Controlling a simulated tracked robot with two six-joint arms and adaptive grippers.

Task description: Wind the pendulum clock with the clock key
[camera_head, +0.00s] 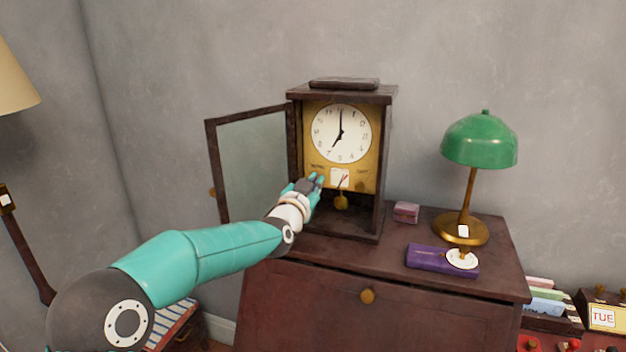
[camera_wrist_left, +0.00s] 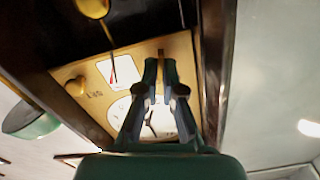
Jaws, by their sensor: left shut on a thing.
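The pendulum clock (camera_head: 341,87) stands on the dark cabinet with its glass door (camera_head: 252,160) swung open to the left. Its white dial (camera_head: 341,133) shows about seven. Below it are a small gauge (camera_head: 340,178) with a red pointer and the round pendulum bob (camera_head: 341,202). My left gripper (camera_head: 316,180) is at the lower left of the gold front plate. In the left wrist view my left gripper (camera_wrist_left: 163,66) points at that plate, beside the gauge (camera_wrist_left: 117,71). It is shut on what seems to be the clock key, which the fingers hide. My right gripper is not in view.
A green lamp (camera_head: 480,140) stands right of the clock. A purple box (camera_head: 425,258) and a small pink box (camera_head: 406,212) lie on the cabinet top (camera_head: 340,255). The open door is close to my left forearm. A wooden block (camera_head: 344,83) lies on the clock.

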